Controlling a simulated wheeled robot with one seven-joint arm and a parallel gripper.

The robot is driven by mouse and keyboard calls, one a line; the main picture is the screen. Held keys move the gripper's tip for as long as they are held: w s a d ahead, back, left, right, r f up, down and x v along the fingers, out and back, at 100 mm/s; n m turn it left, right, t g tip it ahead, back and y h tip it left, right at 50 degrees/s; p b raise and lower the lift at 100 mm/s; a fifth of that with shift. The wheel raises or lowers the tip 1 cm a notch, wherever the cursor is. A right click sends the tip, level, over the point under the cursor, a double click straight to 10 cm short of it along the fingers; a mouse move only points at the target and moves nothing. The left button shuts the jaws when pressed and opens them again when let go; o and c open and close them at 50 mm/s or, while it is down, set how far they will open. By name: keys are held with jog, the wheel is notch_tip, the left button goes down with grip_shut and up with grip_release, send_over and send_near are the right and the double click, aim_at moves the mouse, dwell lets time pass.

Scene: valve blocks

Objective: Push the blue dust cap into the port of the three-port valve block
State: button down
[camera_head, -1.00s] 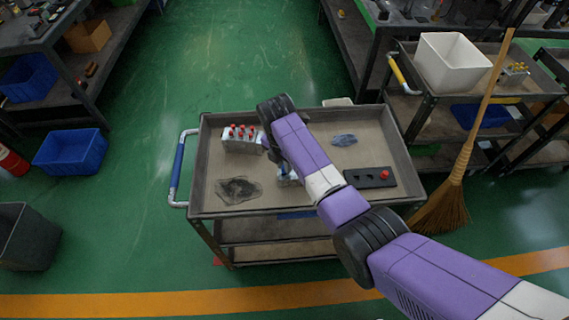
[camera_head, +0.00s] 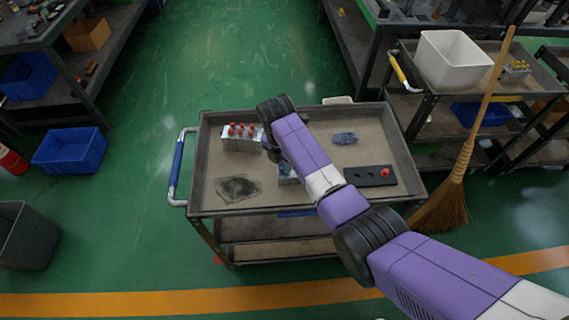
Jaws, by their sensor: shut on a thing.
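A small silver block (camera_head: 287,180), which looks like the three-port valve block, sits near the middle of the cart's top tray. My arm hides much of it, and its ports cannot be made out. My gripper (camera_head: 279,162) points down right at this block, mostly hidden behind my purple forearm. It is shut on the blue dust cap (camera_head: 284,170), of which only a small bit of blue shows at the block's top. I cannot tell whether the cap is in a port or just above it.
A silver block with several red caps (camera_head: 241,137) stands at the tray's back left. A dark cloth (camera_head: 238,189) and a blue-grey rag (camera_head: 344,139) lie flat. The tray (camera_head: 322,204) has raised rims.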

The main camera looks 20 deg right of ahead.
jog(key=c, duration=1.3)
grip_release()
notch_tip(320, 180, up, 8)
jog(key=shift+s+a+f, duration=0.15)
jog(key=shift+s+a, duration=0.1)
jog(key=shift+a, duration=0.15)
